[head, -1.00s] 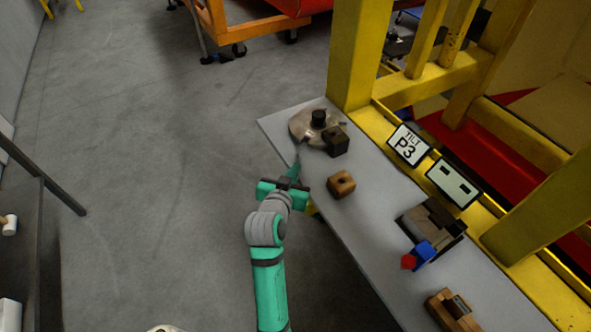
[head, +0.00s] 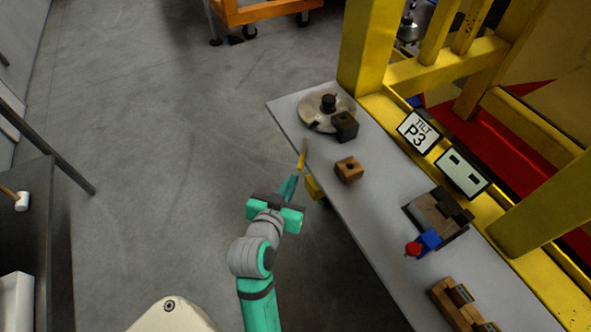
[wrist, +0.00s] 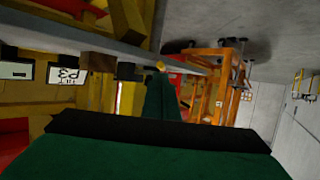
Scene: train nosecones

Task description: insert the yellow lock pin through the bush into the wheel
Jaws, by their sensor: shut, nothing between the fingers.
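My gripper (head: 296,180) is shut, its teal fingers pointing up the picture beside the table's left edge. A thin yellow piece with a grey-brown end, which looks like the lock pin (head: 302,156), shows just beyond the fingertips. A yellow tip also shows there in the wrist view (wrist: 161,66); I cannot tell whether the fingers touch it. The wheel, a round metallic disc (head: 313,112) with a black hub, lies at the table's far end. A dark block with a hole (head: 345,126) stands against it. I cannot tell which part is the bush.
A wooden block with a hole (head: 349,170) stands on the grey table (head: 392,185). A dark fixture (head: 437,214) with blue and red parts and a wooden holder (head: 462,306) sit nearer. A yellow frame (head: 362,50) borders the right side. Open floor lies left.

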